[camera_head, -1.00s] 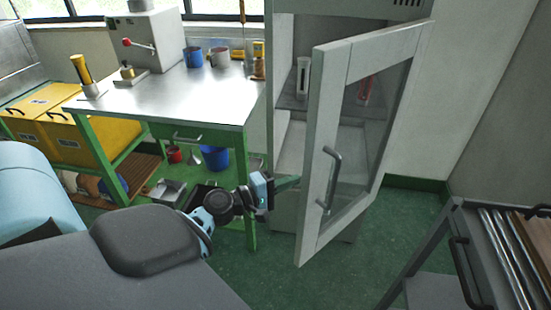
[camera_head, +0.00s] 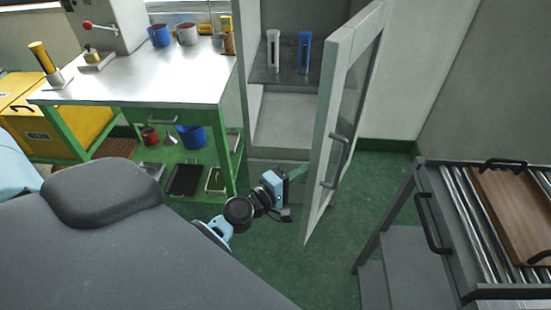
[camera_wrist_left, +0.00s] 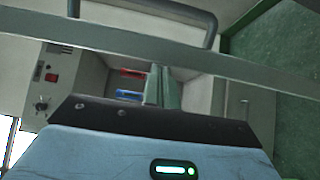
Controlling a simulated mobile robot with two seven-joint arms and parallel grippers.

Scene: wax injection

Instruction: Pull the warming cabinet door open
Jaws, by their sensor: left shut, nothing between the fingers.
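The warming cabinet (camera_head: 252,108) stands with its door (camera_head: 327,115) swung wide open to the right, seen steeply from the side. The door has a grey frame, a glass pane and a dark bar handle (camera_head: 336,162) on its outer face. My left gripper (camera_head: 298,173) is shut and empty, on the inner side of the door near its free edge, low down. In the left wrist view its fingers (camera_wrist_left: 162,86) point at the door frame (camera_wrist_left: 232,66), with the handle (camera_wrist_left: 208,28) beyond it. I cannot tell whether the fingertips touch the door. My right gripper is not in view.
A white holder (camera_head: 272,52) and a blue one (camera_head: 303,54) stand on the cabinet shelf. A green-legged steel bench (camera_head: 150,85) is left of the cabinet. A roller cart (camera_head: 452,225) with a wooden board (camera_head: 515,215) stands at the right. Green floor (camera_head: 325,265) is clear between.

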